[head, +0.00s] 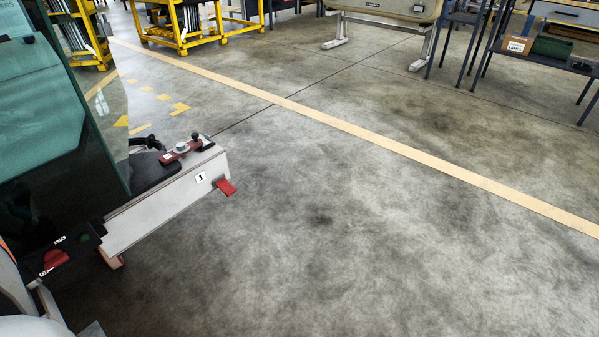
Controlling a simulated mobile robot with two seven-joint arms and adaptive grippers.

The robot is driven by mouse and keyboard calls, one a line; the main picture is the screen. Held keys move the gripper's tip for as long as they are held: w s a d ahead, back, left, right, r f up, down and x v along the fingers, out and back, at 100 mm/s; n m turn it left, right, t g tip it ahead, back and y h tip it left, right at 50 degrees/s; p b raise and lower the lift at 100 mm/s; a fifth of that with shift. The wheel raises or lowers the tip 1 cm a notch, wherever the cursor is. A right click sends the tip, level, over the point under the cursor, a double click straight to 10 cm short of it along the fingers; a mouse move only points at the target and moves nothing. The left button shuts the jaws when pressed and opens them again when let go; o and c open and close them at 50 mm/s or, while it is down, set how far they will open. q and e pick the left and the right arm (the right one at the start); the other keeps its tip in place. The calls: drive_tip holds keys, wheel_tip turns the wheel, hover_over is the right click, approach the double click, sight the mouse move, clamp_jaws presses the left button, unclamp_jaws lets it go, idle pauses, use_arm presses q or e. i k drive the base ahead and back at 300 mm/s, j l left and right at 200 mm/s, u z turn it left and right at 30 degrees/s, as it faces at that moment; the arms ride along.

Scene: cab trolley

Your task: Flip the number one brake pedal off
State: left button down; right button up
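The trolley's white end beam (165,205) reaches in from the left and bears a small label marked "I" (200,178). A red pedal (226,186) sticks out from the beam's end, just right of that label. I cannot tell from its tilt whether it is on or off. A second reddish pedal-like piece (116,262) shows low at the beam's near end, partly hidden. White and grey parts of my own arm show at the lower left corner. Neither gripper's fingers can be seen.
A dark green glazed cab panel (60,120) and a red knob (54,260) stand at the left. A red lever piece (178,152) sits on top of the beam. Yellow racks (180,25) and a dark-legged table (520,50) are far back. The floor at right is clear.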

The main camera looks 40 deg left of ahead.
sight(223, 185)
drive_tip(key=i+l+z, duration=0.1)
drive_tip(key=i, duration=0.6)
drive_tip(key=i+l, duration=0.2)
drive_tip(key=i, duration=0.45)
drive_tip(key=i+l+u, duration=0.1)
drive_tip(key=i+u, duration=0.15)
drive_tip(key=u, duration=0.2)
drive_tip(key=i+l+u, duration=0.2)
drive_tip(key=u, duration=0.25)
drive_tip(key=i+l+u, duration=0.5)
drive_tip(key=u, duration=0.35)
drive_tip(key=l+u, duration=0.45)
drive_tip(key=i+l+u, duration=0.1)
drive_tip(key=l+u, duration=0.35)
drive_tip(key=l, duration=0.15)
drive_tip(key=l+u, duration=0.4)
drive_tip(key=l, duration=0.15)
